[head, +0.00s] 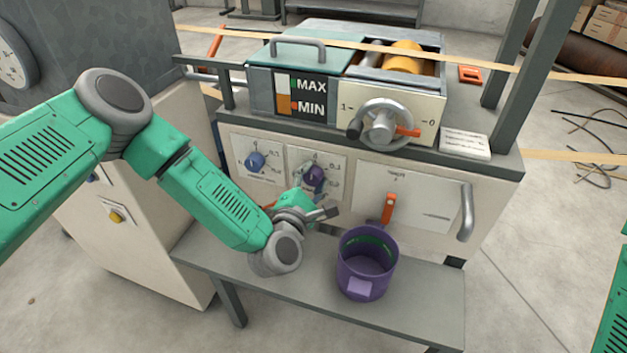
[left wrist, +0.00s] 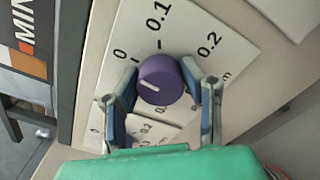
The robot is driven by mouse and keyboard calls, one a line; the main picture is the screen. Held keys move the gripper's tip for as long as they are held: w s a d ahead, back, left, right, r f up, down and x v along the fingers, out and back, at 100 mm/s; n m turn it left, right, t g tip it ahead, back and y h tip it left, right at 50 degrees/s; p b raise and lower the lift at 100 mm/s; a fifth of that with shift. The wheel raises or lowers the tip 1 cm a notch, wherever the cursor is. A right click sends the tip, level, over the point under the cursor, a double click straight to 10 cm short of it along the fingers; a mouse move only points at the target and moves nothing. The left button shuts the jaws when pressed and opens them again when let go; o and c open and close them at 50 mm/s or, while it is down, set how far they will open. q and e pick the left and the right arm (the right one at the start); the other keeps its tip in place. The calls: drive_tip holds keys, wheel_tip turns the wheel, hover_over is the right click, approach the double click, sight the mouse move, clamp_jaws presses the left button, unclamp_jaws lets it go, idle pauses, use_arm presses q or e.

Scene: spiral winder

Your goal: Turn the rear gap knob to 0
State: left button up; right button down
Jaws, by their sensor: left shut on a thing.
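The purple gap knob (left wrist: 160,80) sits on a white dial plate marked 0, 0.1 and 0.2 in the left wrist view. Its white mark points left, to the 0 side; I cannot tell whether it lines up exactly. My left gripper (left wrist: 160,88) is shut on this knob, one finger on each side. In the head view the purple knob (head: 314,177) is on the cabinet's front, partly covered by my left gripper (head: 311,192). A blue knob (head: 255,161) on a like plate is to its left, apart from the gripper. My right gripper is out of view.
A purple bucket (head: 366,275) stands on the grey shelf (head: 425,300) below, right of my left gripper. A crank wheel (head: 382,121) and a MAX/MIN panel (head: 305,98) are above. An orange handle (head: 388,208) and a grey handle (head: 466,212) stick out at the right.

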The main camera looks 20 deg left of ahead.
use_arm(q)
drive_tip(key=shift+s+f+n, duration=0.15)
drive_tip(key=shift+f+n, duration=0.25)
drive_tip(key=shift+n, duration=0.2)
drive_tip(key=o, duration=1)
drive_tip(key=shift+o, duration=0.7)
drive_tip(key=shift+r, duration=0.15)
drive_tip(key=shift+s, duration=0.15)
drive_tip(key=s, duration=1.1)
drive_tip(key=shift+s+a, duration=0.25)
